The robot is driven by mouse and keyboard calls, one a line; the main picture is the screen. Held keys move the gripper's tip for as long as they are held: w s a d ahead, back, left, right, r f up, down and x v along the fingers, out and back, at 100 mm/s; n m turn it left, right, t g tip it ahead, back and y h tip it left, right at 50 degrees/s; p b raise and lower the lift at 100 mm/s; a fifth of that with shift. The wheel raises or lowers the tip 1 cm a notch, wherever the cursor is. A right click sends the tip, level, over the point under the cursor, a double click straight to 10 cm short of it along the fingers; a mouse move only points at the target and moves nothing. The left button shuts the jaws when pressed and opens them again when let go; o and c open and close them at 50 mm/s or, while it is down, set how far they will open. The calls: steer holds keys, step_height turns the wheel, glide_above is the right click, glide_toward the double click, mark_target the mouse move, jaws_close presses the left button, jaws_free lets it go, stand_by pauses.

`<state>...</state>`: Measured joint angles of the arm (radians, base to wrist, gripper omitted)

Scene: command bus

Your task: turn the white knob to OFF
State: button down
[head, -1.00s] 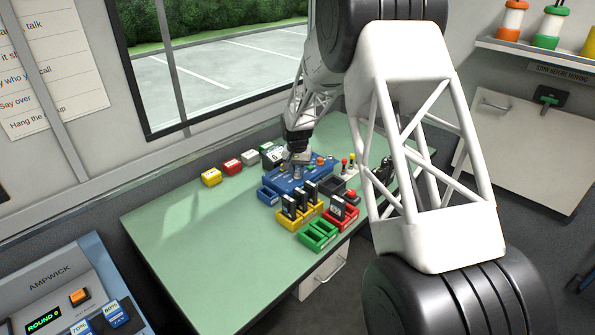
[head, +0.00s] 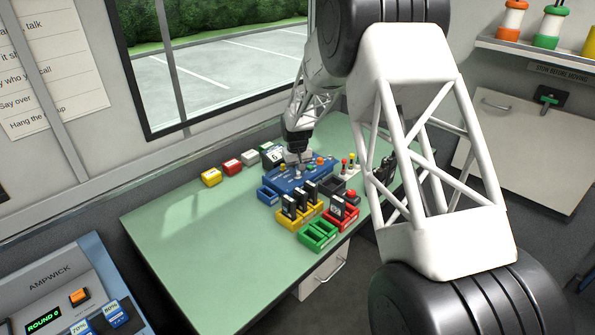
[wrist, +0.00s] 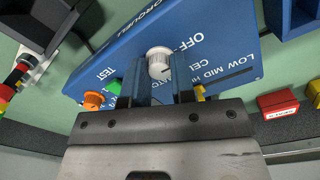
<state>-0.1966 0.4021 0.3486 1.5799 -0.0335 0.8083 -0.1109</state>
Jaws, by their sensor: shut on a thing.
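The white knob (wrist: 159,62) is on the sloped face of a blue console (wrist: 215,60) in the wrist view. Printed words surround it: OFF at its upper right, TEST to its left, others partly covered. I cannot tell which word the knob's mark points to. My gripper (wrist: 160,82) is shut on the knob, its fingers on either side of it. In the head view, my gripper (head: 299,163) is down at the blue console (head: 290,184), and the knob is hidden there.
An orange knob (wrist: 92,100) and a green button (wrist: 115,86) are close left of my fingers. Yellow (head: 290,222), green (head: 318,236) and red trays stand in front of the console. The bench's left part (head: 200,250) is clear.

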steer(key=c, duration=0.9)
jaws_free()
steer(key=shift+c, duration=0.2)
steer(key=shift+a+r, duration=0.1)
steer(key=shift+r, duration=3.85)
